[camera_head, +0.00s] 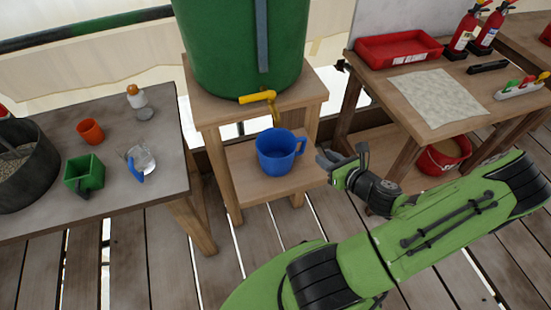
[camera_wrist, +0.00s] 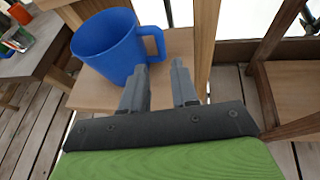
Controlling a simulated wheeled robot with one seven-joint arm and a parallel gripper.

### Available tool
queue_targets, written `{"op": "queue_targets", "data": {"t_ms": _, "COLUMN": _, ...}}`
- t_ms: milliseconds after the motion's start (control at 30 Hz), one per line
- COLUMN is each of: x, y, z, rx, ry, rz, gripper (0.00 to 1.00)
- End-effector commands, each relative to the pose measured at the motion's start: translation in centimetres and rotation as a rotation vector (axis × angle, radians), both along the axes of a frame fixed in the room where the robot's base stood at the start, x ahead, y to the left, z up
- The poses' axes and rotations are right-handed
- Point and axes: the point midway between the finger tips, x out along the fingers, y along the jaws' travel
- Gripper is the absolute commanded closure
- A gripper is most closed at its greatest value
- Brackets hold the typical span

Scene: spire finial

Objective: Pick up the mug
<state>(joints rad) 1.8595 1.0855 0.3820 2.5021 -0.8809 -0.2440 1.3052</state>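The blue mug (camera_head: 276,152) stands upright on the low wooden shelf (camera_head: 245,187) under the green barrel's yellow tap (camera_head: 258,97). Its handle points right, toward my gripper. In the wrist view the mug (camera_wrist: 108,48) is at the upper left, and its handle lies just beyond the gap between my fingertips. My gripper (camera_wrist: 159,68) is open, with nothing between its fingers. In the head view my gripper (camera_head: 328,158) is just right of the mug. I cannot tell whether a fingertip touches the handle.
The green barrel (camera_head: 220,55) stands on the upper shelf above the mug. Wooden legs flank the shelf. A left table (camera_head: 150,185) holds an orange cup, a green container and a clear vessel. A right bench holds a red tray (camera_head: 398,48); a red bucket (camera_head: 440,160) sits below.

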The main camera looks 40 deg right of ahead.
Motion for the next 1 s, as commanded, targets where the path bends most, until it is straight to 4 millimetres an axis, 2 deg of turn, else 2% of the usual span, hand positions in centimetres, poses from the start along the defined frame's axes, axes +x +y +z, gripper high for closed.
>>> {"op": "queue_targets", "data": {"t_ms": 33, "x": 1.3, "y": 0.2, "z": -0.8, "rx": -0.002, "ry": -0.002, "rz": 0.009, "gripper": 0.71}}
{"op": "queue_targets", "data": {"t_ms": 233, "x": 6.0, "y": -0.2, "z": -2.7, "rx": -0.004, "ry": 0.000, "rz": 0.010, "gripper": 0.71}}
{"op": "queue_targets", "data": {"t_ms": 467, "x": 8.9, "y": -0.4, "z": -3.9, "rx": -0.005, "ry": 0.003, "rz": 0.010, "gripper": 0.71}}
{"op": "queue_targets", "data": {"t_ms": 633, "x": 11.9, "y": -0.6, "z": -5.2, "rx": -0.006, "ry": 0.003, "rz": 0.010, "gripper": 0.71}}
{"op": "queue_targets", "data": {"t_ms": 733, "x": 12.9, "y": -0.7, "z": -5.5, "rx": -0.005, "ry": 0.003, "rz": 0.008, "gripper": 0.71}}
{"op": "queue_targets", "data": {"t_ms": 933, "x": 13.0, "y": -0.7, "z": -5.4, "rx": -0.005, "ry": 0.005, "rz": 0.008, "gripper": 0.71}}
{"op": "queue_targets", "data": {"t_ms": 1000, "x": 13.0, "y": -0.7, "z": -5.4, "rx": -0.005, "ry": 0.005, "rz": 0.008, "gripper": 0.80}}
